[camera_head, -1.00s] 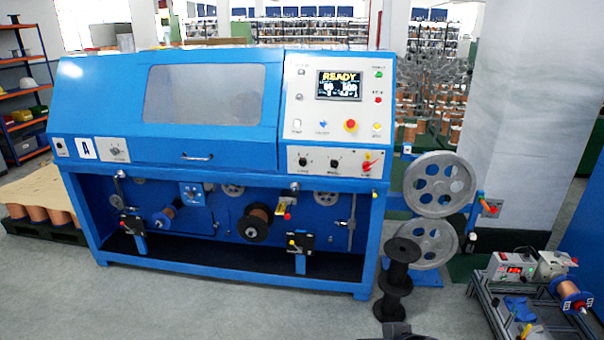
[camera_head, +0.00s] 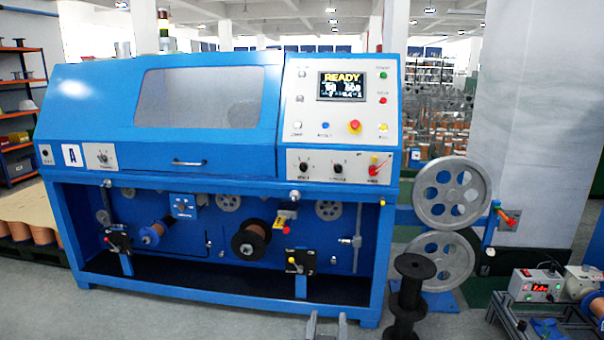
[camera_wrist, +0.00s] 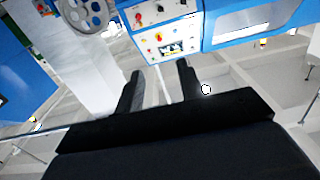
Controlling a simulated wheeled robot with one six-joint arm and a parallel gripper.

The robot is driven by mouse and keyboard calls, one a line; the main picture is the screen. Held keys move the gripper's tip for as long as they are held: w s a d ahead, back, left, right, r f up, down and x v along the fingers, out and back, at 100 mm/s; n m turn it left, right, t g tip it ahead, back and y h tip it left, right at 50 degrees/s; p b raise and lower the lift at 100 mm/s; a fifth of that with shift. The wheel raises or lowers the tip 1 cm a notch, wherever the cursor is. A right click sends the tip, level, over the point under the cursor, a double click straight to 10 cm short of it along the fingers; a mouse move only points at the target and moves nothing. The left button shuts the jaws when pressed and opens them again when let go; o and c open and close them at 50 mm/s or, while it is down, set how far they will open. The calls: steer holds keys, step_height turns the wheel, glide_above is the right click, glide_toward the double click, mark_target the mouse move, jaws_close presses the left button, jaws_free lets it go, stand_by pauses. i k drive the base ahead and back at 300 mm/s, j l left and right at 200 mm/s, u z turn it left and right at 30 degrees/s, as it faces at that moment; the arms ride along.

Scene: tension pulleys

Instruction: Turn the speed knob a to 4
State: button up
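The blue machine marked A (camera_head: 71,155) stands ahead. Its lower control strip carries two black knobs, a left one (camera_head: 304,168) and a right one (camera_head: 335,169), plus a red-handled switch (camera_head: 374,170). Another knob (camera_head: 103,157) sits on a plate at the machine's left end. The labels are too small to read, so I cannot tell which is speed knob a or its setting. My gripper (camera_head: 326,326) shows at the bottom edge, well below the knobs. In the wrist view my gripper (camera_wrist: 160,82) is open and empty, its fingers apart, with the control panel (camera_wrist: 165,38) beyond.
The display (camera_head: 341,86) reads READY. A red emergency button (camera_head: 355,127) is above the strip. A black spool stack (camera_head: 407,300) stands on the floor in front at right, near two grey wheels (camera_head: 452,192). A small bench device (camera_head: 537,286) is at far right.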

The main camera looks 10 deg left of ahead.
mark_target(303, 166)
steer(key=i+j, duration=0.15)
steer(key=i, duration=0.45)
steer(key=i+j, duration=0.2)
steer(key=i, duration=0.45)
steer(key=i+j, duration=0.15)
steer(key=i, duration=0.45)
steer(key=i+j, duration=0.2)
steer(key=i, duration=0.4)
